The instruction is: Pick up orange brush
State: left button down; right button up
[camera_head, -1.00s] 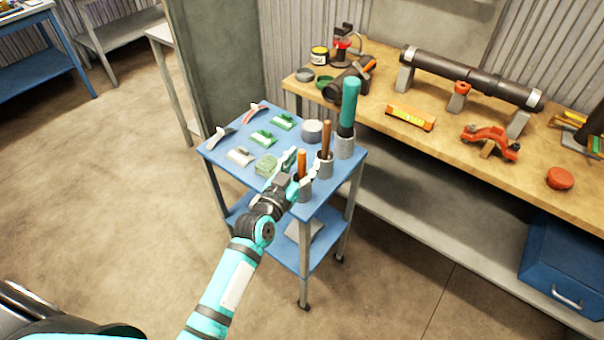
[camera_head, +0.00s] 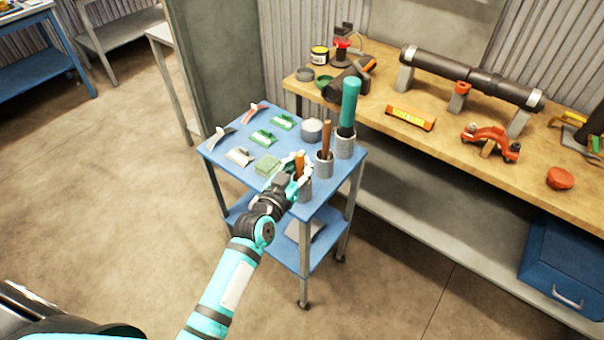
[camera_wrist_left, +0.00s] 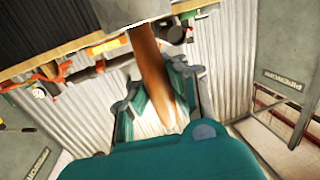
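The orange brush (camera_head: 300,160) stands upright in a grey cup (camera_head: 305,190) at the front corner of the blue cart; only its orange handle shows, and its lower end is hidden in the cup. My left gripper (camera_head: 298,168) is at the handle, its fingers closed in on both sides. In the left wrist view the orange-brown handle (camera_wrist_left: 155,75) runs between the two fingers of the left gripper (camera_wrist_left: 160,100), which look shut on it. My right gripper is in neither view.
On the blue cart (camera_head: 232,140), a brown-handled tool (camera_head: 326,138) and a taller teal-handled one (camera_head: 350,102) stand in cups close behind the brush. A green sponge-like block (camera_head: 267,164) lies left of the gripper. A wooden workbench (camera_head: 450,140) stands behind the cart.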

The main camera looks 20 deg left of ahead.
pick_arm(q)
notch_tip(320, 180, up, 10)
jog(key=shift+r, duration=0.1)
dwell(0.4)
dwell(2.1)
